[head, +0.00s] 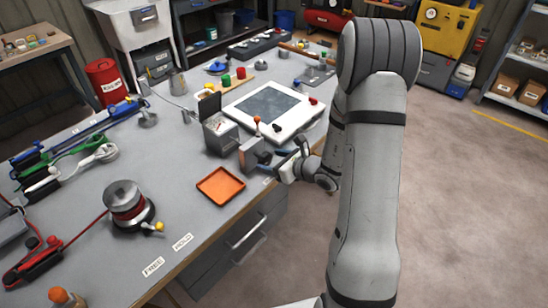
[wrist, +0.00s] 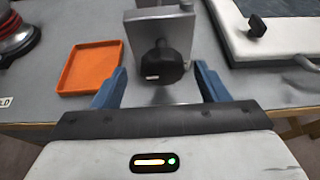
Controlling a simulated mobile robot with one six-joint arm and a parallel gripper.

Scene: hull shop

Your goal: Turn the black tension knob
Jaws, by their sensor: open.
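The black knob (wrist: 163,64) sticks out from the front of an upright grey block (wrist: 145,28) in the wrist view. It has a small pale mark low on its left side. In the head view the grey block (head: 251,154) stands near the table's front edge, and I cannot make out the knob there. My gripper (wrist: 159,72) is open, its blue fingers apart with the knob between and slightly beyond them. A gap shows on both sides and neither finger seems to touch it. In the head view my gripper (head: 278,162) is just right of the block.
An orange tray (head: 220,185) lies left of the block. A white-framed panel (head: 304,123) with another black knob (wrist: 257,26) lies behind and right. A grey box with an open lid (head: 219,134) stands behind. The tabletop around the tray is mostly clear.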

